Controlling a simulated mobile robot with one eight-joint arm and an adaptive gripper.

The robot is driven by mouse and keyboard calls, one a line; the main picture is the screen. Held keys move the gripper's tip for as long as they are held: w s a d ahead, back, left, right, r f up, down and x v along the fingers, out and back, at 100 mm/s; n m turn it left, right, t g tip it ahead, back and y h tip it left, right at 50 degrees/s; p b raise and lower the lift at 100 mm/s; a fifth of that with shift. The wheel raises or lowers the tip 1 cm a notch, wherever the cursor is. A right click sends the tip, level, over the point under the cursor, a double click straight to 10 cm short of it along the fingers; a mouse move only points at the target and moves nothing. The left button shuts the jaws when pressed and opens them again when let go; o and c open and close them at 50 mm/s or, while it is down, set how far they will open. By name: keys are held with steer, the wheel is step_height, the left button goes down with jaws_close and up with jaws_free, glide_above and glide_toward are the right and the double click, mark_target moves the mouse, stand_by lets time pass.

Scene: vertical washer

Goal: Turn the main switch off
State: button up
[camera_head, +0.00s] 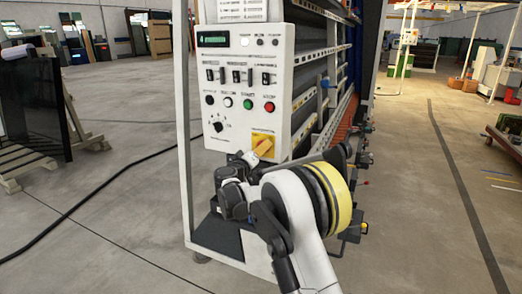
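The white control panel (219,85) stands upright on the front of the machine, in the middle of the head view. The main switch appears to be the yellow-orange rotary knob (264,146) at the panel's lower right. Its handle is tilted, with the upper end to the right. My gripper (247,157) is right at the knob's lower left, close to it or touching it. The fingers are small and partly hidden by my own wrist, so I cannot tell whether they are open or shut on the knob.
Above the knob are green (248,104) and red (270,107) buttons, a black selector (217,125) and several toggle switches. A white frame post (184,120) stands left of the panel. A black cable (95,188) crosses the floor. Open floor lies at left and right.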

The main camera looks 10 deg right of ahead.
steer(key=shift+n, duration=0.3)
steer(key=n+p, duration=0.1)
steer(key=n, duration=0.2)
steer(key=shift+r+n, duration=0.1)
steer(key=shift+n, duration=0.3)
steer(key=n+p, duration=0.1)
steer(key=n, duration=0.8)
steer(key=shift+p, duration=0.3)
steer(key=shift+n, duration=2.3)
steer(key=o, duration=1.2)
steer(key=shift+c, duration=0.2)
